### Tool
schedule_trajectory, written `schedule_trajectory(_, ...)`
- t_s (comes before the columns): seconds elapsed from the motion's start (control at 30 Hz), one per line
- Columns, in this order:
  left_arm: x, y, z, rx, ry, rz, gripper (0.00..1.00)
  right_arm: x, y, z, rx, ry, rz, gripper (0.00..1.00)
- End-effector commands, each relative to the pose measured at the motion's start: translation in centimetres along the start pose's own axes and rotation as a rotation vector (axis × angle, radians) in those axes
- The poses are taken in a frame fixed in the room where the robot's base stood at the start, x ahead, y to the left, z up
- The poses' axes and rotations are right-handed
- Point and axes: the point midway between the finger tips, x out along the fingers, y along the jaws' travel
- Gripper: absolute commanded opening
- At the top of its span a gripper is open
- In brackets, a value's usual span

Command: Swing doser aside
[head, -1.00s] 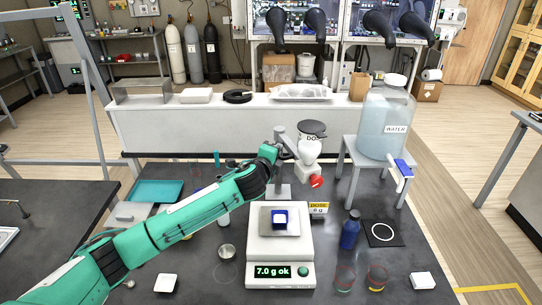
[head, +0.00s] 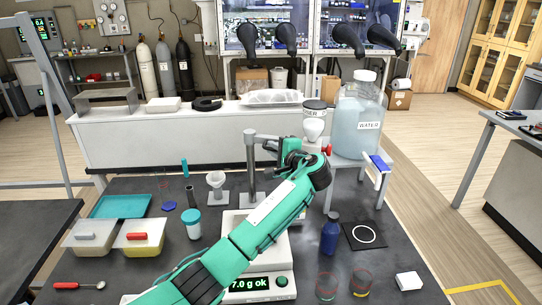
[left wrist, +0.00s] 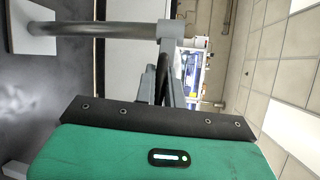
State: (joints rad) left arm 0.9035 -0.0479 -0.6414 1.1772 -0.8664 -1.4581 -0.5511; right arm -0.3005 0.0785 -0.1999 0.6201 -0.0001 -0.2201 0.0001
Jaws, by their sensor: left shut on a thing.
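The doser (head: 314,122) is a white hopper with a dark lid, a labelled band and a red knob. It hangs from a swing arm on a grey post (head: 250,170) and now sits well right of the post, near the water jug. My left gripper (head: 296,147) is at the swing arm, shut on part of the doser; its fingertips are largely hidden by my arm. The left wrist view shows the grey post and bar (left wrist: 95,28) ahead of the fingers. The balance (head: 284,268) reads 7.0 g ok; my arm hides its pan. My right gripper is not in view.
The water jug (head: 357,118) on its stand (head: 385,185) is close to the doser's right. A blue bottle (head: 330,234), glass beakers (head: 327,287) and a ring mat (head: 364,236) lie right of the balance. Tubs (head: 142,238) and a funnel stand (head: 217,186) are left.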

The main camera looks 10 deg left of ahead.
Motion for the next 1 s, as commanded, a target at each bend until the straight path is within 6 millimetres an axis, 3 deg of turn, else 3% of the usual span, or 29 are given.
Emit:
schedule_trajectory(0.77, 0.13, -0.18, -0.18, -0.017, -0.094, 0.014, 0.0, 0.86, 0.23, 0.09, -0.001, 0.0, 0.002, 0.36)
schedule_trajectory(0.8, 0.13, -0.18, -0.17, -0.017, -0.094, 0.014, 0.17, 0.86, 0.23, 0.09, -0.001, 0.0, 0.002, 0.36)
schedule_trajectory(0.87, 0.13, -0.19, -0.16, -0.016, -0.095, 0.014, 0.28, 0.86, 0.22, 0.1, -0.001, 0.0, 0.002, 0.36)
schedule_trajectory(0.9, 0.13, -0.18, -0.16, -0.016, -0.095, 0.014, 0.33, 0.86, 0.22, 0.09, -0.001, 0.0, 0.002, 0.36)
schedule_trajectory(1.0, 0.14, -0.13, -0.15, -0.016, -0.095, 0.014, 0.33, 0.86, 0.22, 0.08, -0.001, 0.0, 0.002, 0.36)
